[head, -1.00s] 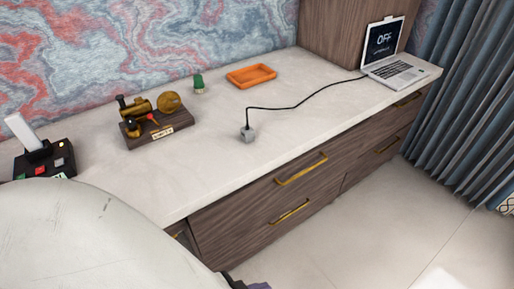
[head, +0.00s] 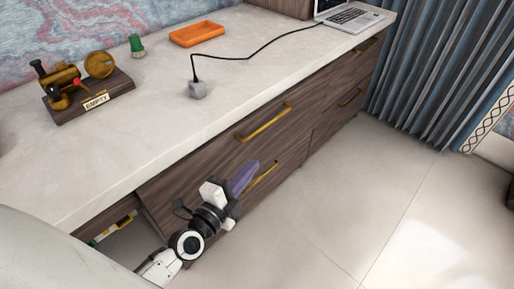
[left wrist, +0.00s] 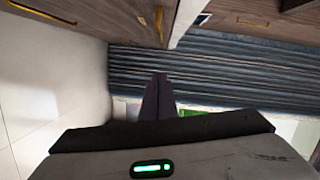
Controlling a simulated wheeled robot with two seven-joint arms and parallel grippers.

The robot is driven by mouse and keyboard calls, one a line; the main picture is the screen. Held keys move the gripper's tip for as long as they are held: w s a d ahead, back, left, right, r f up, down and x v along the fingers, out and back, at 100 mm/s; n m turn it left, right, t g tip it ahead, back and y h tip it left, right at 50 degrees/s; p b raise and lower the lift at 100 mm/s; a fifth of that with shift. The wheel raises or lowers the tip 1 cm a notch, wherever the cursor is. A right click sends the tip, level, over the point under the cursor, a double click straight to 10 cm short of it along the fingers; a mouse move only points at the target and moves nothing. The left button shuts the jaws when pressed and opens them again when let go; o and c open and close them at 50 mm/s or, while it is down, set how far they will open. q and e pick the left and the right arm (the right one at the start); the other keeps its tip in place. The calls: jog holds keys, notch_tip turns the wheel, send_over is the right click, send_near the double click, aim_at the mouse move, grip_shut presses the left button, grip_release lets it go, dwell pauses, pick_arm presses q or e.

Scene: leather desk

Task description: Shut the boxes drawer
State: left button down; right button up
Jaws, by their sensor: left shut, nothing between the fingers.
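The wooden drawer unit under the pale desktop shows a gold upper handle (head: 264,122) and a lower handle (head: 265,174) in the head view. I cannot tell which front is the boxes drawer. My left gripper (head: 243,178) is shut and empty, its purple fingers in front of the lower drawer front, near that handle. Contact cannot be told. The left wrist view shows the shut fingers (left wrist: 157,100) and, above them, brown wooden fronts (left wrist: 240,12) with gold handles. My right gripper is not in view.
Left of the drawer fronts, a gap shows a small yellow and green item (head: 110,231). The floor (head: 310,225) in front is clear.

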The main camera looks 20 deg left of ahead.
pick_arm(q)
jog(key=w+a+f+b, duration=0.1)
jog(key=w+a+b, duration=0.2)
jog(key=w, duration=0.8)
jog(key=shift+w, duration=0.35)
jog(key=shift+a+f, duration=0.1)
jog(key=shift+w, duration=0.1)
